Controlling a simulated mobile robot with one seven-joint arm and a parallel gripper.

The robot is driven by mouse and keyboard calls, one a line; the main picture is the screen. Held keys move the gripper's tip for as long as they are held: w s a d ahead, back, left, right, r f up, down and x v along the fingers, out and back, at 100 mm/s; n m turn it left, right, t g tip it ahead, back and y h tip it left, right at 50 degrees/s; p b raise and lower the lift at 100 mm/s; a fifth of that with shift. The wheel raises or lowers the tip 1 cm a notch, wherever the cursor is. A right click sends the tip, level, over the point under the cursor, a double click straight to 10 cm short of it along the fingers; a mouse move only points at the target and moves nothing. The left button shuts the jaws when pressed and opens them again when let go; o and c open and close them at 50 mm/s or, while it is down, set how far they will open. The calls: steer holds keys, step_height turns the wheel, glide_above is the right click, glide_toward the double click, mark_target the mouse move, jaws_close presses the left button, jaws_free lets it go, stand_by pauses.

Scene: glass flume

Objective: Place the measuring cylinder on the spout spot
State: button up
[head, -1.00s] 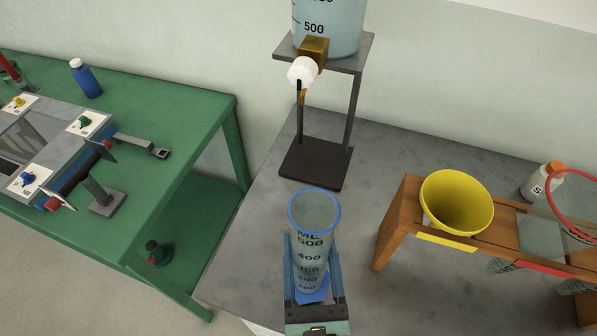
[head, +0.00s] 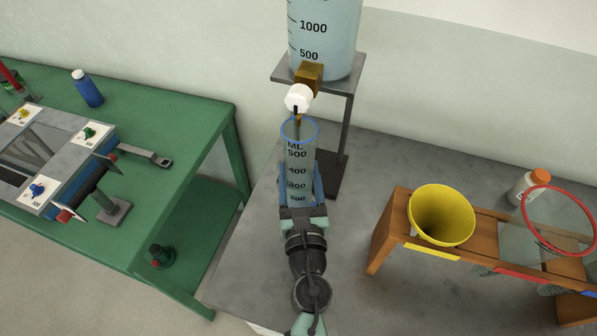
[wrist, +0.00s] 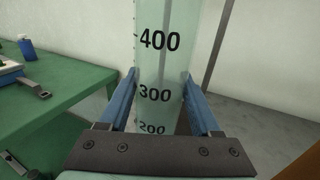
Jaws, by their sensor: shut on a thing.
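The measuring cylinder (head: 298,165) is clear with a blue rim and black marks up to 500. My gripper (head: 300,190) is shut on it, one blue finger on each side, and holds it upright. In the wrist view the cylinder (wrist: 160,60) stands between the fingers of my gripper (wrist: 160,105). Its rim shows just below the white tap (head: 298,98) and brass spout block of the large graduated tank (head: 325,40). The tank rests on a dark metal stand (head: 345,72). The cylinder's base and the spot under the spout are hidden behind the gripper and cylinder.
A white bottle with an orange cap (head: 530,186) stands behind. A green bench (head: 150,110) with apparatus is at left. The grey top (head: 255,265) is clear in front.

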steer(key=f+b, duration=0.1)
steer(key=w+f+b, duration=0.2)
steer(key=shift+f, duration=0.4)
steer(key=shift+a+r, duration=0.1)
steer(key=shift+r, duration=0.05)
steer(key=o, duration=1.5)
steer(key=shift+c, duration=0.2)
